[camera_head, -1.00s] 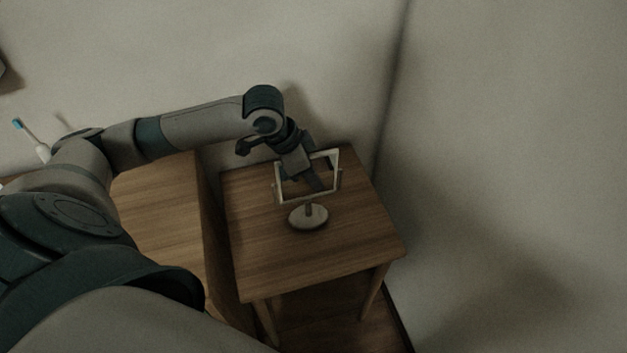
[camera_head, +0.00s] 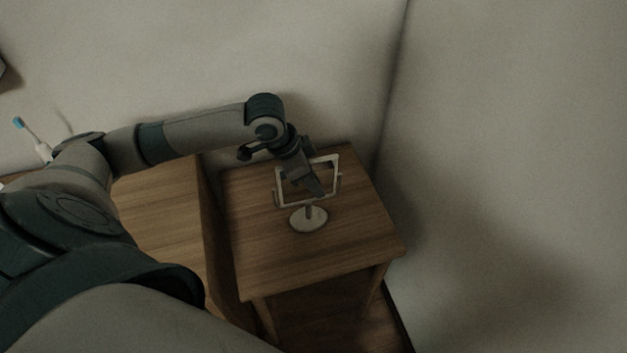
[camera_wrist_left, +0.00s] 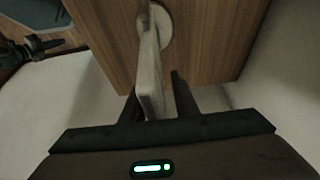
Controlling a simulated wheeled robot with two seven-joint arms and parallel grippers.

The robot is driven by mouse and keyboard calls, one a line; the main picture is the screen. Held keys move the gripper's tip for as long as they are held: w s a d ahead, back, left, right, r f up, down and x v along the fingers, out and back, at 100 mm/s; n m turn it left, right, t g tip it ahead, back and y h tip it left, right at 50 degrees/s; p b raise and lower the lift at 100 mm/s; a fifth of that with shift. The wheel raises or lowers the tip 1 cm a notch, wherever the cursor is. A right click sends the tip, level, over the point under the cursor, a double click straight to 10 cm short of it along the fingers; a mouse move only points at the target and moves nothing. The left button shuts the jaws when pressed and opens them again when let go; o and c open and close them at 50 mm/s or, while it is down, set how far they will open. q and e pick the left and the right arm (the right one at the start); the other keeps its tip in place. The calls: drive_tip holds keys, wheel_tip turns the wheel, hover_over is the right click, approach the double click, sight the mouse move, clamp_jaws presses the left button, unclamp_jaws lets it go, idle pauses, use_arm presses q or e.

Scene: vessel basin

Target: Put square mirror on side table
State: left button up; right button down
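The square mirror (camera_head: 281,204) stands upright on its round base on the side table (camera_head: 345,245). Its framed head is slightly tilted. My left gripper (camera_head: 316,188) reaches down from behind at the mirror's head, partly covering it. In the left wrist view the mirror (camera_wrist_left: 150,75) is seen edge-on between the two fingers of my left gripper (camera_wrist_left: 156,98). The right-hand finger is apart from the frame, with a gap showing; the other finger is close beside it. A dark arm part at that view's upper left may be my right gripper, small and unclear.
A wooden cabinet (camera_head: 165,230) stands close to the left of the side table, with a narrow gap between. Walls rise behind and to the right. A toothbrush (camera_head: 33,138) stands at the far left. The table's front and right parts are clear.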

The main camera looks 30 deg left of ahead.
use_arm(q)
drive_tip(key=shift+r, duration=0.1)
